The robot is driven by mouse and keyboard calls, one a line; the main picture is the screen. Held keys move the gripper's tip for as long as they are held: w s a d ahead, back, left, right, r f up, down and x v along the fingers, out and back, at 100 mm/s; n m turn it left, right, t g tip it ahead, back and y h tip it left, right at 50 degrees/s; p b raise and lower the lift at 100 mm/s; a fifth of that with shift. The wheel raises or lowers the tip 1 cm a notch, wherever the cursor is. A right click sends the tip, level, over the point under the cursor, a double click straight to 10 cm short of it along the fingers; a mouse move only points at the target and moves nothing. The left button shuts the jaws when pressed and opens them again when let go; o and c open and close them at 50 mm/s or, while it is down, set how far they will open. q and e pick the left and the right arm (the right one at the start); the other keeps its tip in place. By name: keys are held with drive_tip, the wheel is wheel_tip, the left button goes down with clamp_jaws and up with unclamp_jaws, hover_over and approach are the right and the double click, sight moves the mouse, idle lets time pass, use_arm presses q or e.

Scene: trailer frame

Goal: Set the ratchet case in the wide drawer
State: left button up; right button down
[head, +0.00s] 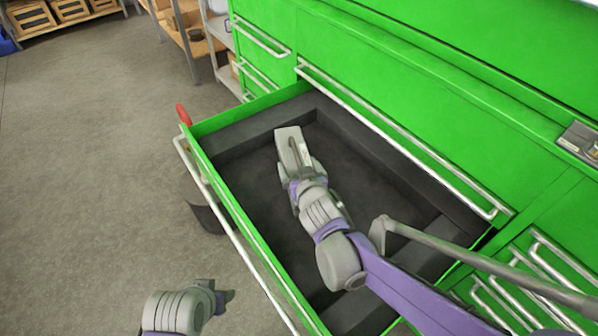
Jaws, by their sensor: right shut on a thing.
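The wide drawer (240,158) is pulled open from the green cabinet, with a dark lining and a bare floor around my arm. My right arm reaches into it from the lower right. My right gripper (296,165) is over the drawer's far left part, shut on the ratchet case (289,146), a pale grey boxy shape at the arm's end. The gripper's fingers and the case's underside are hidden, and I cannot tell whether the case touches the drawer floor. My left gripper (226,297) is low in the view, outside the drawer; its fingertips are unclear.
A silver handle (235,215) runs along the drawer's front, with a red piece (183,115) at its far corner. A grey bar (470,255) crosses at the right. Metallic items (580,140) lie at the right edge. Shelves (190,35) stand behind; the left floor is clear.

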drive_tip(key=shift+f, duration=0.85)
drive_tip(key=shift+r, duration=0.1)
unclamp_jaws()
drive_tip(key=shift+f, duration=0.2)
drive_tip(key=shift+r, duration=0.25)
drive_tip(key=p+v, duration=0.3)
drive_tip(key=v, duration=0.9)
drive_tip(key=shift+f, duration=0.1)
